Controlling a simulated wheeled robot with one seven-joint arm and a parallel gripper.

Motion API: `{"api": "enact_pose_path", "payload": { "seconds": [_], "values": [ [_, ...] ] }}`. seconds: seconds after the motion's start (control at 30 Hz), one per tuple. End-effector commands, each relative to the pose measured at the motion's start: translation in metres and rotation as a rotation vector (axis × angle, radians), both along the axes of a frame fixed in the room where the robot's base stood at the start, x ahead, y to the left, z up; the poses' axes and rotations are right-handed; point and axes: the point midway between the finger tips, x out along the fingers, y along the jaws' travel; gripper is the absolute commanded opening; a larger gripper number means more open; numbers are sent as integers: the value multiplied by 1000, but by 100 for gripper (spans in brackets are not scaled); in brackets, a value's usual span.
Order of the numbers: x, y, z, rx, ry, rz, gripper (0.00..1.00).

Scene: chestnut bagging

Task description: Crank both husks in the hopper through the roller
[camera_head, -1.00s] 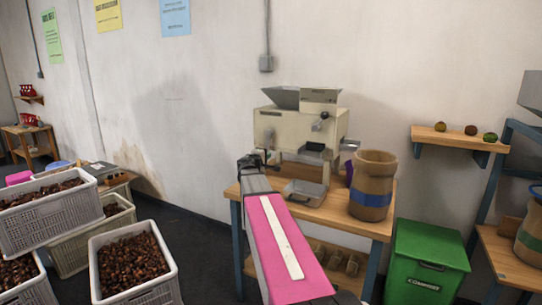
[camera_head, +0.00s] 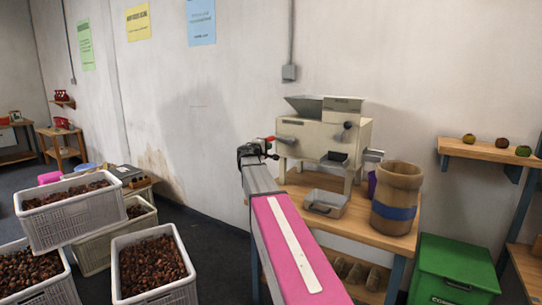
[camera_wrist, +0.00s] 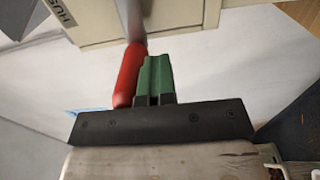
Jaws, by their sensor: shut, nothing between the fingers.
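The cream husk roller machine (camera_head: 318,138) stands on a wooden bench, its grey hopper (camera_head: 304,106) open at the top. I cannot see the husks inside the hopper. A crank with a red handle is on the machine's left side; the red handle (camera_wrist: 130,72) shows in the wrist view, joined to a grey rod. My gripper (camera_wrist: 157,76) has green fingers, shut together and empty, just right of the red handle in that view. I cannot tell whether they touch it. In the head view my gripper (camera_head: 262,150) is at the machine's left side.
A metal tray (camera_head: 325,203) sits on the bench below the machine. A green bin (camera_head: 453,268) is on the floor at right. Crates of chestnuts (camera_head: 155,265) fill the left floor.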

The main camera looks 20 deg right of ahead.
Motion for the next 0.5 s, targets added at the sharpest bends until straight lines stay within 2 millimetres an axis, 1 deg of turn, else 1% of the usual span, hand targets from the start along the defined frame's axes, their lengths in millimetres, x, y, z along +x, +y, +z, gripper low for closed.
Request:
{"api": "enact_pose_path", "payload": {
  "seconds": [0.03, 0.2, 0.4, 0.5],
  "values": [
    [4, 2, 9, -2, -2, 3, 0],
    [3, 2, 34, -4, -2, 3, 0],
    [-4, -3, 62, -5, -2, 3, 0],
    [-11, -9, 75, -7, -3, 4, 0]
  ]
}}
